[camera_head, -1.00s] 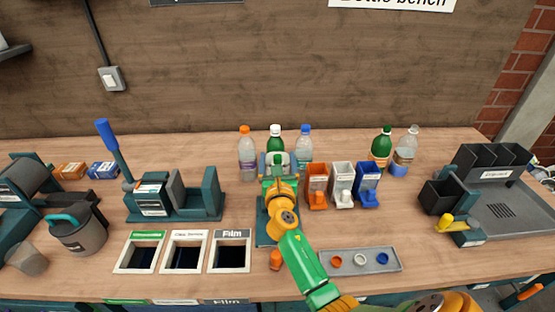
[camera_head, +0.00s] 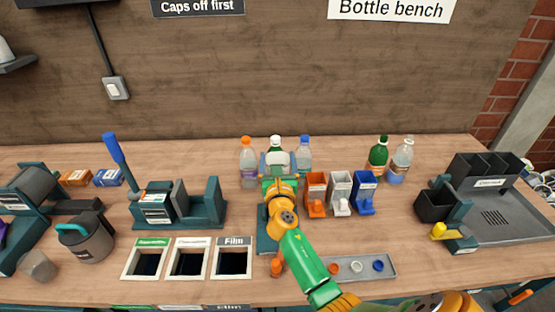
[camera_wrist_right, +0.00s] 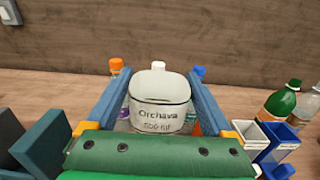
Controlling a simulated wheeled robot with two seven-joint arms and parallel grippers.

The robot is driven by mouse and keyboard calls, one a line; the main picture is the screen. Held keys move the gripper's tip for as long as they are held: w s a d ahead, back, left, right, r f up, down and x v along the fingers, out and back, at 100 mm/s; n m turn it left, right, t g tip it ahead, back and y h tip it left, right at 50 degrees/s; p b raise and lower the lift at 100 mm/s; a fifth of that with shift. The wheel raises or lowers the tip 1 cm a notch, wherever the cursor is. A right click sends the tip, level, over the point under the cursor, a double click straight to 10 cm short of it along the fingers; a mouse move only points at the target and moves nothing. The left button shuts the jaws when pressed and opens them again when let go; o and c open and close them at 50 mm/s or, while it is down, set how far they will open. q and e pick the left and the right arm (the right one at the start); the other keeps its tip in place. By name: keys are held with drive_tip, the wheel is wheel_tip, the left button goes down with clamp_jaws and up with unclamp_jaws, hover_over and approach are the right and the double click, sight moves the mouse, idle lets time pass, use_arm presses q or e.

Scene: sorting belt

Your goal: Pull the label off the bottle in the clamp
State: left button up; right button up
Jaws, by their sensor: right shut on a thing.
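My right gripper (camera_head: 278,162) is at the clamp in the middle of the bench, coming from the near side. In the right wrist view its two blue-grey fingers (camera_wrist_right: 160,104) stand on either side of a pale label (camera_wrist_right: 158,116) marked "Orchava 500 ml". The gripper is shut on this label; how much of the bottle lies between the fingers I cannot tell. The bottle is largely hidden behind the label and the gripper. The dark teal clamp base (camera_head: 264,236) shows left of my arm, the rest covered. My left gripper is not in view.
Several bottles stand behind, including an orange-capped one (camera_head: 248,162) and a green one (camera_head: 378,155). Small orange, white and blue bins (camera_head: 366,190) are close on the right. Framed openings (camera_head: 233,259) and a grey cap tray (camera_head: 340,277) lie in front.

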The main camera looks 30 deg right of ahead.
drive_tip(key=shift+r+p, duration=1.65)
drive_tip(key=shift+r, duration=0.2)
drive_tip(key=shift+f, duration=0.1)
drive_tip(key=shift+r, duration=1)
